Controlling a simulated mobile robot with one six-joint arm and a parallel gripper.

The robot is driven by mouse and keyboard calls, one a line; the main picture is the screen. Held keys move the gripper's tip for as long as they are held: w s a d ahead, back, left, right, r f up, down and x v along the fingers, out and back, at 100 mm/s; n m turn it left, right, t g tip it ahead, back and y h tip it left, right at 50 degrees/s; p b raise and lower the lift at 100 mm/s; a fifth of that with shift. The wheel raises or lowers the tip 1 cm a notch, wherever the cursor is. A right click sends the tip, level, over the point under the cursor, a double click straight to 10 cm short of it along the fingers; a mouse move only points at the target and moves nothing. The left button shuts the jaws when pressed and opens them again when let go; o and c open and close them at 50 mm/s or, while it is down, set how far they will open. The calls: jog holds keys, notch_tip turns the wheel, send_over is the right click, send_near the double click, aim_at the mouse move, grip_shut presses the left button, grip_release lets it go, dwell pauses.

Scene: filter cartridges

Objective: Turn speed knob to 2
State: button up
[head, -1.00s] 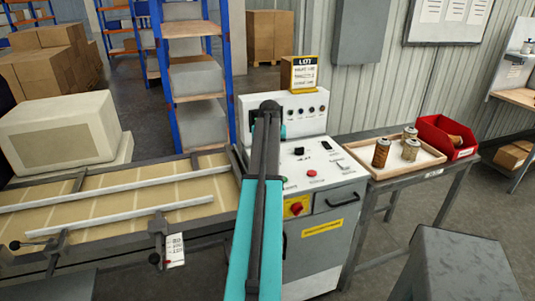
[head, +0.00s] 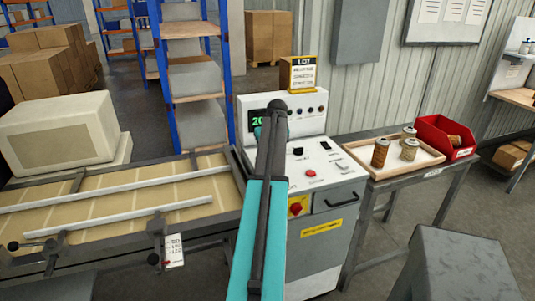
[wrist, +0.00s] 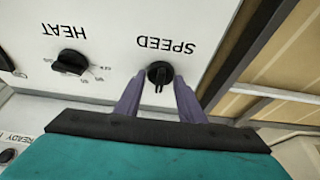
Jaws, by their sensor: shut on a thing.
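The speed knob (wrist: 159,73) is a small black knob on the white panel, under the word SPEED, which appears upside down in the wrist view. My gripper (wrist: 158,82) has its two grey-purple fingers on either side of this knob and is shut on it. The knob's pointer and scale are mostly hidden by the fingers. In the head view my arm covers the knob and gripper. The white machine (head: 318,262) stands upright there, with a green display (head: 257,122) partly visible beside my arm.
The black heat knob (wrist: 72,61) sits to the left of the speed knob in the wrist view. A red button (head: 311,173) and a red rotary switch (head: 296,209) are on the machine. A tray (head: 376,172) with several cartridges and a red bin (head: 447,138) stand right.

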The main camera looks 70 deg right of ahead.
jog(key=o, duration=1)
jog(key=shift+s, duration=0.2)
jog(key=shift+w, duration=0.1)
jog(key=shift+r, duration=0.15)
jog(key=shift+b+v, duration=1.3)
jog(key=shift+v, duration=5.45)
jog(key=shift+a, duration=0.1)
